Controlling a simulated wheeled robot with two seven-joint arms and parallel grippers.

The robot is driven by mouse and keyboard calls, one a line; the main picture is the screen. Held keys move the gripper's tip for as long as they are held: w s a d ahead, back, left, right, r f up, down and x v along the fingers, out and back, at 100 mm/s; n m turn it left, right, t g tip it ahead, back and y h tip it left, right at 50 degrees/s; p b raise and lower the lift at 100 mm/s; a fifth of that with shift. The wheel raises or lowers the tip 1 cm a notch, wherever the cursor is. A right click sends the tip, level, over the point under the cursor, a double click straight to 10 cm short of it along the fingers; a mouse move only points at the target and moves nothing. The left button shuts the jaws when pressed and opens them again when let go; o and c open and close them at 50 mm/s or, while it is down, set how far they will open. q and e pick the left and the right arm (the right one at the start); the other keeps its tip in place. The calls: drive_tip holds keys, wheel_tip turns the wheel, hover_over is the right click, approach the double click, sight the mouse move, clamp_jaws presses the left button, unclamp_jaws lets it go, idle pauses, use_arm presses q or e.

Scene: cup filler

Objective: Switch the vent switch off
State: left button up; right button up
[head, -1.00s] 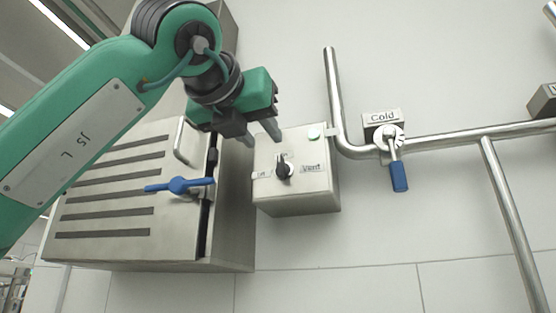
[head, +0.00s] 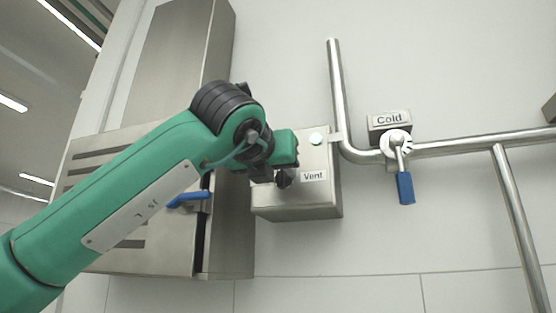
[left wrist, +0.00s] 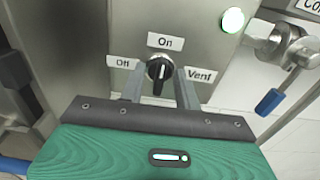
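The vent switch (left wrist: 159,70) is a black rotary knob with a white mark on a grey metal box (head: 295,212). Its mark points up at the "On" label (left wrist: 165,42); the "Off" label (left wrist: 124,63) is to its left and the "Vent" label (left wrist: 201,75) to its right. The knob shows partly in the head view (head: 286,178). My left gripper (left wrist: 159,82) is open, with one finger on each side of the knob and a visible gap to it. In the head view my left gripper (head: 275,177) hides part of the box front. My right gripper is not in view.
A green lamp (left wrist: 232,20) glows on the box. A "Cold" valve with a blue handle (head: 405,188) sits on pipes (head: 470,141) to the right. A steel cabinet (head: 150,248) with a blue latch handle (head: 187,199) stands left.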

use_arm(q)
drive_tip(key=shift+w, duration=0.25)
clamp_jaws()
